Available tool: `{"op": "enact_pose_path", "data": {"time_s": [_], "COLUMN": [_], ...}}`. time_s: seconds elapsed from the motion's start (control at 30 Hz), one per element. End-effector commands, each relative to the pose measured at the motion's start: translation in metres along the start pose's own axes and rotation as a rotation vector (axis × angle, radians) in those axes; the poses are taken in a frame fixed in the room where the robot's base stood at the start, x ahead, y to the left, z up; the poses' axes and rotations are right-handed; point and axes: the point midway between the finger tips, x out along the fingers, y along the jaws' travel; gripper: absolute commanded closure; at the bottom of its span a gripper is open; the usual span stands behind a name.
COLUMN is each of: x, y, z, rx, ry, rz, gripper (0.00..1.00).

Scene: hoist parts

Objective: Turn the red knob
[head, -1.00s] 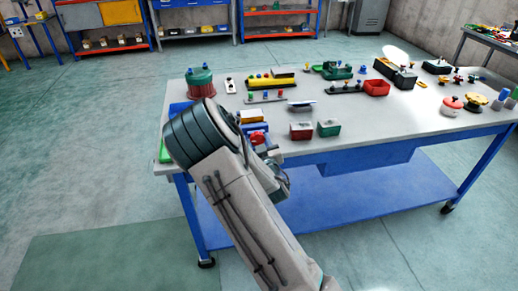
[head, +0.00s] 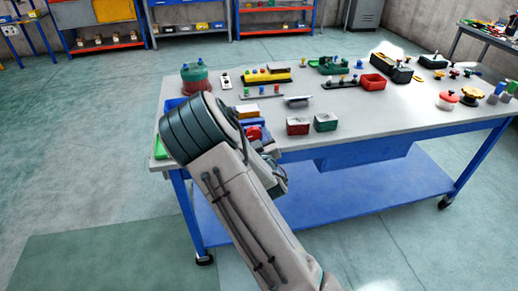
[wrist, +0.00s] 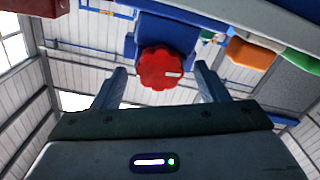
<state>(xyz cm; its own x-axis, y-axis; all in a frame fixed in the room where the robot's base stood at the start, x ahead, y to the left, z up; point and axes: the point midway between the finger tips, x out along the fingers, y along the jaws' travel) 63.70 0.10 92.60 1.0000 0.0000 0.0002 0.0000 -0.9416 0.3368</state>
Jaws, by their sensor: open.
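The red knob (wrist: 162,68) is round with a scalloped rim and a white line pointing right. It sits on a blue housing (wrist: 135,42) in the wrist view. My gripper (wrist: 160,66) is open, with one finger on each side of the knob in that view. A gap shows on both sides, so no finger appears to touch it. In the head view the red knob (head: 253,133) is partly visible at the table's front left, beside my arm.
The grey worktable (head: 400,118) carries several parts. A red box (head: 297,126) and a green box (head: 326,122) stand to the right of the knob near the front edge. A green-and-red drum (head: 195,78) stands behind. In the wrist view, orange (wrist: 250,52) and green (wrist: 300,60) parts lie to the right.

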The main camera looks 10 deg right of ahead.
Motion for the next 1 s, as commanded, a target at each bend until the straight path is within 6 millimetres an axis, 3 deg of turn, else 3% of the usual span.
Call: {"op": "enact_pose_path", "data": {"time_s": [0.17, 0.4, 0.5, 1.0], "x": [-0.026, -0.079, -0.081, -0.102], "y": [-0.001, -0.001, 0.001, 0.001], "z": [0.002, 0.002, -0.006, -0.005], "rx": [0.002, 0.003, -0.003, -0.003], "ry": [-0.001, -0.002, -0.002, -0.004], "rz": [0.0, 0.0, -0.002, -0.001], "gripper": [0.33, 0.33, 0.33, 0.33]}}
